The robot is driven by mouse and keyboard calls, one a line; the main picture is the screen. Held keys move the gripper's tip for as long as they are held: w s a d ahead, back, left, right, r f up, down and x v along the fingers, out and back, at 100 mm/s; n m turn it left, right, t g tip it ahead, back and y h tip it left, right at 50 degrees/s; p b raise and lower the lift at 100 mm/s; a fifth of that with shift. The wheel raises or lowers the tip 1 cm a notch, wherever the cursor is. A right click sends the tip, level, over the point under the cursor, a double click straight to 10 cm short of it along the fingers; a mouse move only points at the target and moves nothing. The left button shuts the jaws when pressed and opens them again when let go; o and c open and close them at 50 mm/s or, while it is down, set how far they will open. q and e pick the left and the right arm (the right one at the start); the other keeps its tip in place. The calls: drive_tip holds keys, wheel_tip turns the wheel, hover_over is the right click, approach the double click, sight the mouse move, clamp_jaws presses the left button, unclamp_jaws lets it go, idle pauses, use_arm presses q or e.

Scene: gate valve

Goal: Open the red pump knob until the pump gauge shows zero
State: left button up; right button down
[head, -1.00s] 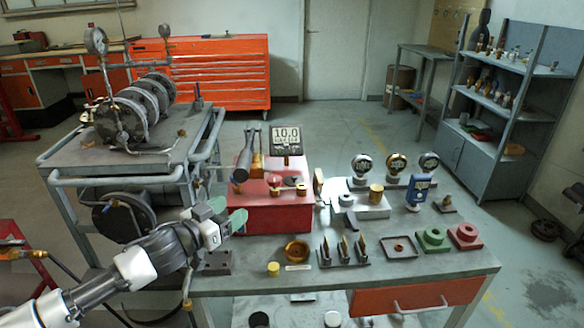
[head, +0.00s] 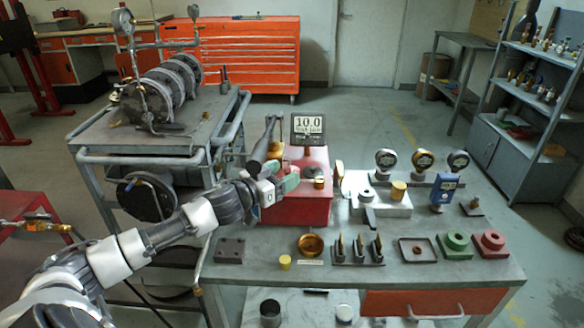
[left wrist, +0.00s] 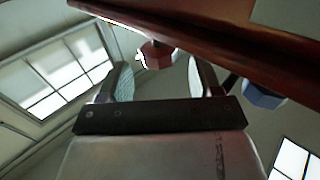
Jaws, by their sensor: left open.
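The red pump box (head: 298,208) stands on the workbench. The pump gauge (head: 308,124) above it reads 10.0. My left gripper (head: 284,181) is at the front left of the pump's top, its green-tipped fingers open. In the left wrist view, the red pump knob (left wrist: 156,54) shows beyond the open fingers of my left gripper (left wrist: 160,78), roughly between them and apart from both. In the head view I cannot make out the knob; the gripper seems to cover it. A blue knob (left wrist: 262,95) is right of the fingers in the wrist view. My right gripper is not in view.
Small gauges (head: 423,161), a white block (head: 380,206) and a blue meter (head: 443,191) stand right of the pump. A rack of pointed parts (head: 358,250), a tray (head: 418,250) and green (head: 455,245) and red blocks (head: 489,243) fill the bench front. A pipe cart (head: 150,140) stands left.

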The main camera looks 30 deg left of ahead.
sight(287, 172)
use_arm(q)
drive_tip(key=shift+x, duration=1.75)
drive_tip(key=c, duration=0.9)
